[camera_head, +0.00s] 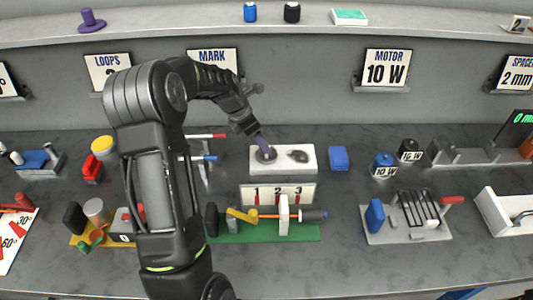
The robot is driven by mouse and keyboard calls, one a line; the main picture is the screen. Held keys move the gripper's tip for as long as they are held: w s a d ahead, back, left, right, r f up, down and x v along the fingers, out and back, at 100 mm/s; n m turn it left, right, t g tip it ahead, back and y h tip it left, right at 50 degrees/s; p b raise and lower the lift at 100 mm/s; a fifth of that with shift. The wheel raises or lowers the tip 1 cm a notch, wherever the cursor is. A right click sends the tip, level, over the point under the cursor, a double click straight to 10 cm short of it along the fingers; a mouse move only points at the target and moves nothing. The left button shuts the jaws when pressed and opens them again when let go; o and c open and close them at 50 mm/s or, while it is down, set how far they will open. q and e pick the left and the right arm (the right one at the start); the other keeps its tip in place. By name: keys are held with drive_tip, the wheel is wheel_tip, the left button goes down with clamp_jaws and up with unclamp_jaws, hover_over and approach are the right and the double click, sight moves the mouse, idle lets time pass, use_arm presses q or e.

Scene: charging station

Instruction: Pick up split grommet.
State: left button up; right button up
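My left arm comes in from the bottom left. Its gripper (259,138) points down at a white block (284,168) with two dark round spots on top. A small purple piece (263,145) stands at the block's left spot, right at the fingertips. It may be the split grommet, but it is too small to be sure. I cannot tell whether the fingers are closed on it. A larger purple flanged piece (91,20) with a short stem stands on the upper shelf at the left. My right gripper is not in view.
A numbered card (278,195) and a green tray (270,236) with a rod assembly lie in front of the block. A blue block (339,158) sits to its right. A grey rack (408,218) stands further right.

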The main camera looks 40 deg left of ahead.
use_arm(q)
drive_tip(key=b+x, duration=0.3)
drive_tip(key=x, duration=0.2)
drive_tip(key=shift+w+a+f+b, duration=0.1)
drive_tip(key=shift+b, duration=0.2)
clamp_jaws()
idle(0.7)
